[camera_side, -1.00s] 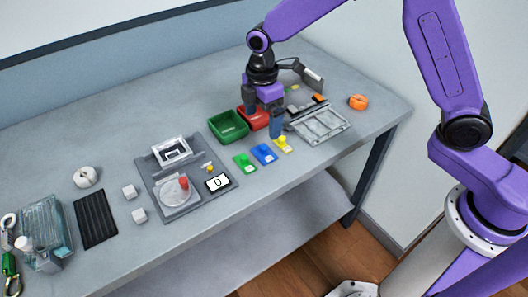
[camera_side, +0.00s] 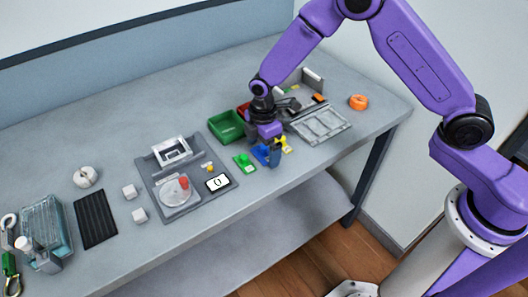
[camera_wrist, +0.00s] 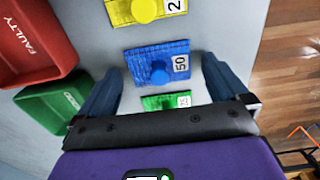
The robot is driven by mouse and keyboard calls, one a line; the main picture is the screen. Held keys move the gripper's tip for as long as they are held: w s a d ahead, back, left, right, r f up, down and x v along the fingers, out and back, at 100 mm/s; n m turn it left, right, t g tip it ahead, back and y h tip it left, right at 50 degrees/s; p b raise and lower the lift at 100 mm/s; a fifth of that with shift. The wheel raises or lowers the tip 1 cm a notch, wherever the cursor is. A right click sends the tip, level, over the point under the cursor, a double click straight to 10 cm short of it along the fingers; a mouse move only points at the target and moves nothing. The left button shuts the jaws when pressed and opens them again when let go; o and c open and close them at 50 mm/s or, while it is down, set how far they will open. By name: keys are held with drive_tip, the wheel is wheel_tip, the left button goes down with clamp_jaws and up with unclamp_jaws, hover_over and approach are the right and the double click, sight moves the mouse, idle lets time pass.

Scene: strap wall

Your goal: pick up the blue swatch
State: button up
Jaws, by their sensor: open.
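The blue swatch (camera_wrist: 140,64) lies flat on the table in the wrist view, with a round blue knob on it and a white label reading 50. In the side view the blue swatch (camera_side: 262,155) is partly hidden by my gripper. My gripper (camera_wrist: 160,88) is open and empty, its two fingers set either side of the swatch's near edge in the picture. In the side view my gripper (camera_side: 264,150) is low over the swatch; I cannot tell whether it touches the table.
A yellow swatch (camera_wrist: 145,10) and a green swatch (camera_wrist: 166,101) lie on either side of the blue one. A red bin (camera_wrist: 32,40) marked FAULTY and a green bin (camera_wrist: 52,103) stand close by. A grey tray (camera_side: 321,124) lies to the right.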

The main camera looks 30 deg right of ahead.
drive_tip(key=c, duration=1.1)
drive_tip(key=shift+o, duration=0.2)
